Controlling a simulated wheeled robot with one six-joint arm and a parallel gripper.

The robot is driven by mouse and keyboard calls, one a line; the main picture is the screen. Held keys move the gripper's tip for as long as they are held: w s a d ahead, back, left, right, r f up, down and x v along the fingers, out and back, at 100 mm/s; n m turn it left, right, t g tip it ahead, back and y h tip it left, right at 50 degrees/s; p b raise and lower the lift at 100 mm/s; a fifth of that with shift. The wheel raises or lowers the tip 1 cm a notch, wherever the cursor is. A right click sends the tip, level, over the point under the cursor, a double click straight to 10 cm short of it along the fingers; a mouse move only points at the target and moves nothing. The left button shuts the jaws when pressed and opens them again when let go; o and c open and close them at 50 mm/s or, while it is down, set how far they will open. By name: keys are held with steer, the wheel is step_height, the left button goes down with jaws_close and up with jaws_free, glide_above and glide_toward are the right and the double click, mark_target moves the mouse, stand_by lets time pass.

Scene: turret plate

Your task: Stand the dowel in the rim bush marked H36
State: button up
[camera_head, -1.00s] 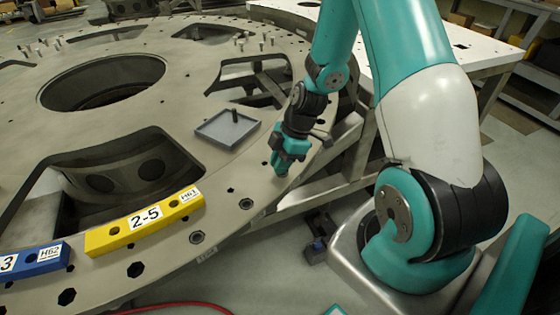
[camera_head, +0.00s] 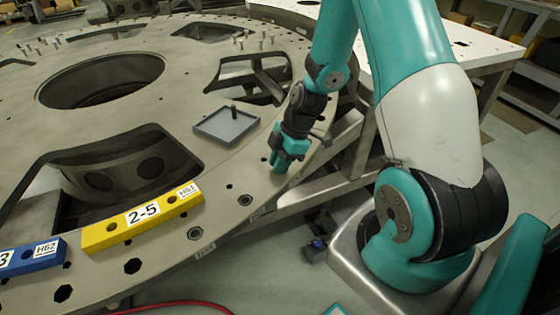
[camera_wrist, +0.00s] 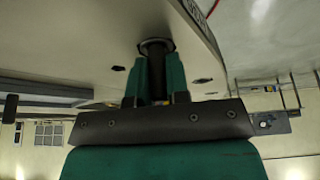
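My gripper (camera_head: 278,165) points down at the rim of the turret plate (camera_head: 232,175). In the wrist view, its two teal fingers (camera_wrist: 157,82) are closed on a dark upright dowel (camera_wrist: 156,70). The dowel's far end meets a dark round bush (camera_wrist: 157,45) in the plate; how deep it sits inside, I cannot tell. In the head view the fingers hide the dowel and that bush. I cannot read an H36 mark; a rim label (camera_head: 204,250) and a label in the wrist view (camera_wrist: 197,12) are too unclear.
A shallow grey tray (camera_head: 210,133) with a small dark upright peg (camera_head: 234,112) lies left of my gripper. A yellow bar (camera_head: 125,232) marked 2-5 and H61 and a blue bar (camera_head: 28,262) marked H62 lie along the rim. Several pins and large openings are farther back.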

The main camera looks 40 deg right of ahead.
steer(key=shift+o, duration=1)
steer(key=v, duration=1.7)
steer(key=shift+r, duration=0.25)
steer(key=s+a+r+m, duration=0.2)
steer(key=a+r, duration=0.1)
steer(key=a, duration=0.6)
steer(key=s+a+r+m, duration=0.2)
steer(key=a, duration=0.7)
steer(key=s+a+r+m+g, duration=0.1)
steer(key=s+a+r+m, duration=0.1)
steer(key=s+a, duration=0.6)
steer(key=shift+s+a+m, duration=0.25)
steer(key=shift+s+m, duration=0.65)
steer(key=shift+s, duration=0.35)
steer(key=shift+r, duration=0.1)
steer(key=shift+c, duration=0.9)
steer(key=shift+a, duration=0.1)
steer(key=shift+c, duration=0.2)
